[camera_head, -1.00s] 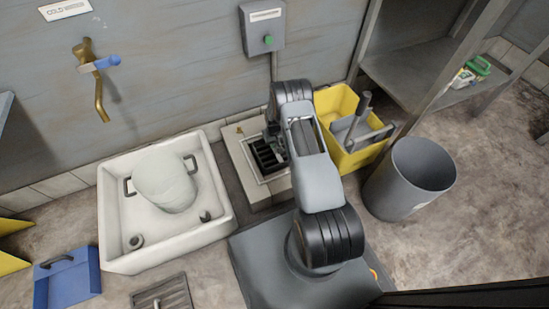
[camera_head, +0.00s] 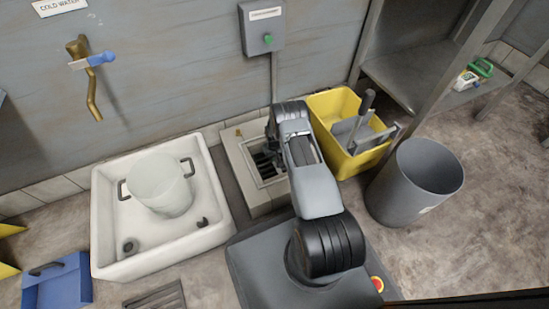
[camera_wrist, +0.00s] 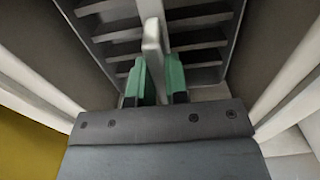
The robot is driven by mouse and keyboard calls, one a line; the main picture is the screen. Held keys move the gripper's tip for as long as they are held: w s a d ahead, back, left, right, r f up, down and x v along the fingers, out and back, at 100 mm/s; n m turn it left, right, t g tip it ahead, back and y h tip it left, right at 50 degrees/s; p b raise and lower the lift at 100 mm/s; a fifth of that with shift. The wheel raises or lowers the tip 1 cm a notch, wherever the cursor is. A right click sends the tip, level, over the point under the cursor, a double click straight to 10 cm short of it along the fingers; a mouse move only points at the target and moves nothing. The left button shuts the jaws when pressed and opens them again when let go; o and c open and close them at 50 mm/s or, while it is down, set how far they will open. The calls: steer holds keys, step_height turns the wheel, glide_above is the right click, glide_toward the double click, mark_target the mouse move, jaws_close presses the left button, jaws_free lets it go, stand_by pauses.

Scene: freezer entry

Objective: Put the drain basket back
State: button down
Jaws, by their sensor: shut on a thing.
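The drain basket (camera_wrist: 203,41) is a grey slatted piece with a pale upright handle (camera_wrist: 152,42), seen in the wrist view. My gripper (camera_wrist: 162,80) has green fingertips, which are shut on this handle, one on each side. The open drain (camera_head: 263,162) is a square pit in a pale raised surround by the wall, with dark slats showing inside it in the head view. My arm covers its right side and hides the fingertips there. I cannot tell how deep the basket sits.
Left of the drain is a white sink (camera_head: 105,226) holding a translucent pot (camera_head: 160,186). To the right stand a yellow mop bucket (camera_head: 330,105) and a grey bin (camera_head: 415,182). A switch box (camera_head: 262,28) hangs above the drain. A blue dustpan (camera_head: 58,283) lies at lower left.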

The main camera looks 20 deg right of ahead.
steer(key=shift+f, duration=0.1)
steer(key=c, duration=1.6)
jaws_free()
steer(key=o, duration=0.5)
